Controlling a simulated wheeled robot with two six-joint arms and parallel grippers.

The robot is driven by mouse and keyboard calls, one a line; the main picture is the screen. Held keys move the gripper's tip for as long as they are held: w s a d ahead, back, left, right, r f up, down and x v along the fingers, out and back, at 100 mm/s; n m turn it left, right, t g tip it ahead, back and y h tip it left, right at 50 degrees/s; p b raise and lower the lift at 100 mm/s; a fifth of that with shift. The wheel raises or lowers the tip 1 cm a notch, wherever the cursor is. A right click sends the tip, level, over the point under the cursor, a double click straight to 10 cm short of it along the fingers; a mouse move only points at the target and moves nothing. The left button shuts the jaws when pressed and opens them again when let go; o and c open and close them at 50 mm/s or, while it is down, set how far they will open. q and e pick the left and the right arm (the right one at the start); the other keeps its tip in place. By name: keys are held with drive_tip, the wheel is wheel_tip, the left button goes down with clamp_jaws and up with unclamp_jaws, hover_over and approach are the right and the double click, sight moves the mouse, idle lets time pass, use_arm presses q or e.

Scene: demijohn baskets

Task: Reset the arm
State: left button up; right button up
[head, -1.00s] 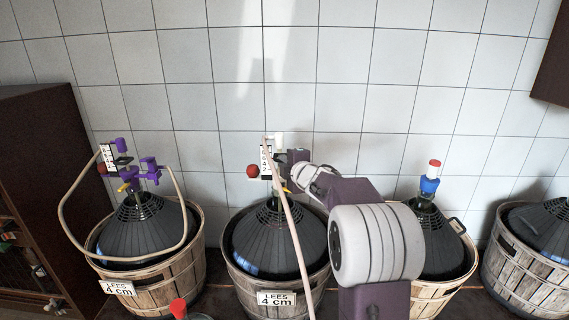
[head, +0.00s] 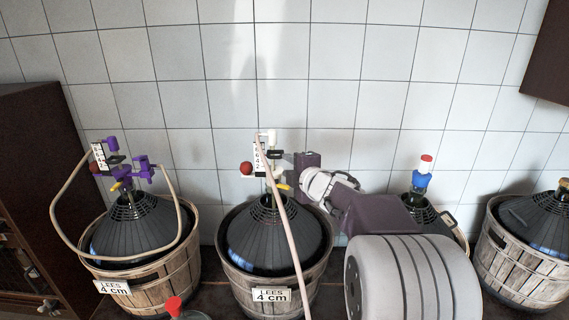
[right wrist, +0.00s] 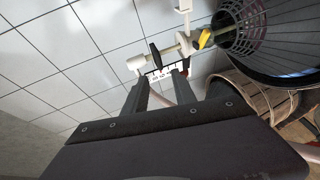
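My right gripper (head: 284,169) is just right of the fittings on the middle demijohn (head: 272,240). In the right wrist view its two fingers (right wrist: 160,82) are apart with nothing clearly held between them. The middle neck carries a white scale card (head: 259,158), a red ball (head: 246,168), a yellow tap (head: 284,186) and a pale hose (head: 286,231). The scale card also shows beyond the fingertips in the right wrist view (right wrist: 163,72). My left gripper is out of view.
A left demijohn (head: 140,228) with purple fittings (head: 143,172) and a looped hose stands in a basket. My right arm partly hides a demijohn with a blue and red stopper (head: 422,178). Another basket (head: 510,265) stands far right. A dark cabinet (head: 40,150) is left; a tiled wall is behind.

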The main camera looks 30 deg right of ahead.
idle(0.4)
drive_tip(key=w+a+f+g+y, duration=0.1)
drive_tip(key=a+f+y, duration=0.1)
drive_tip(key=a+f, duration=0.35)
drive_tip(key=a+f+g+y, duration=0.1)
drive_tip(key=a+f, duration=0.2)
drive_tip(key=a, duration=0.6)
drive_tip(key=s+a+f+m+g+h, duration=0.1)
drive_tip(key=s+a+f+m+g, duration=0.1)
drive_tip(key=s+f+m+g, duration=0.45)
drive_tip(key=s+a+f+m+g, duration=0.1)
drive_tip(key=s+f+m, duration=0.2)
drive_tip(key=s+f, duration=0.6)
drive_tip(key=s+f+m+g, duration=0.4)
drive_tip(key=s+f+m, duration=0.2)
drive_tip(key=s, duration=0.2)
drive_tip(key=shift+s+a+f, duration=0.25)
drive_tip(key=shift+s+a, duration=0.05)
drive_tip(key=shift+a, duration=0.15)
drive_tip(key=shift+g, duration=0.25)
